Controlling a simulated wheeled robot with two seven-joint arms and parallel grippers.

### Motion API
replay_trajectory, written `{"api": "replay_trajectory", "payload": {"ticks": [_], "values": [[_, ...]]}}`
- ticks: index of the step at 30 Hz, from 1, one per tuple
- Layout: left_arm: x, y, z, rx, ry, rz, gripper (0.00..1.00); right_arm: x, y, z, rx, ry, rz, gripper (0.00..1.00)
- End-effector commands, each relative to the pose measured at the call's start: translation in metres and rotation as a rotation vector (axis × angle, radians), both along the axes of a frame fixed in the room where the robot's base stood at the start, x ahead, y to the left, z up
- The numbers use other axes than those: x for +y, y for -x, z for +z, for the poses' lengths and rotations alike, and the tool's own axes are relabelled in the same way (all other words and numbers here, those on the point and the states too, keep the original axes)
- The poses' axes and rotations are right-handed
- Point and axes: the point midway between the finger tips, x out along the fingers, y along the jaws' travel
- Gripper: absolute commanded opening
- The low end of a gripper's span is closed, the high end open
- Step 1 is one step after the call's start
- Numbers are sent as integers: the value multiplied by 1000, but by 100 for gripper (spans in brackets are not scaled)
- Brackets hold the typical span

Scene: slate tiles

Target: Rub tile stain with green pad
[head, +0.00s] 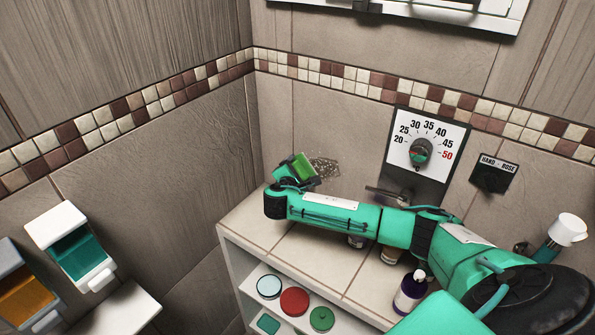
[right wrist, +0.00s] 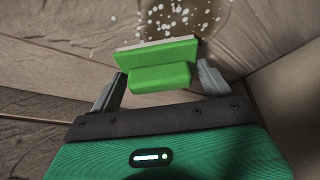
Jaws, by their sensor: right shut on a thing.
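The green pad (head: 302,168) is a green block with a pale flat face. It also shows in the right wrist view (right wrist: 160,72), between the two fingers. My right gripper (head: 293,172) is shut on the pad by its raised green grip. The stain (head: 324,168) is a patch of pale and dark specks on the wall tile, just right of the pad in the head view. In the right wrist view the stain (right wrist: 180,15) lies just beyond the pad's pale face. I cannot tell whether the pad touches the wall. My left gripper is not in view.
A tiled ledge (head: 318,245) runs below, with bottles behind my right arm and a purple bottle (head: 410,290). A dial panel (head: 424,150) and a tap (head: 387,195) are on the wall to the right. Open bins (head: 72,245) hang at the left.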

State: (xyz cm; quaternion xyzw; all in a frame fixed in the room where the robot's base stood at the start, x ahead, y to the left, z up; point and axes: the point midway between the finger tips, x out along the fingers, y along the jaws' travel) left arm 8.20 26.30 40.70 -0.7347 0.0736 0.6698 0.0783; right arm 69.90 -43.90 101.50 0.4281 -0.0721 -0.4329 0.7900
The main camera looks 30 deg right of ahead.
Motion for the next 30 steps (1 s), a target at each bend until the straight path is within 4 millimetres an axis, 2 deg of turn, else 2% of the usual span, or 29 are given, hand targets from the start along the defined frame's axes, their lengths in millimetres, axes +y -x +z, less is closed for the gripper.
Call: {"api": "replay_trajectory", "payload": {"ticks": [10,21,30], "values": [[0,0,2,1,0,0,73,-5,0,1,1,0,0,63],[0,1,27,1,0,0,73,-16,30,2,3,1,0,63],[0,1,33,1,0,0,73,-20,40,1,1,0,-1,63]]}}
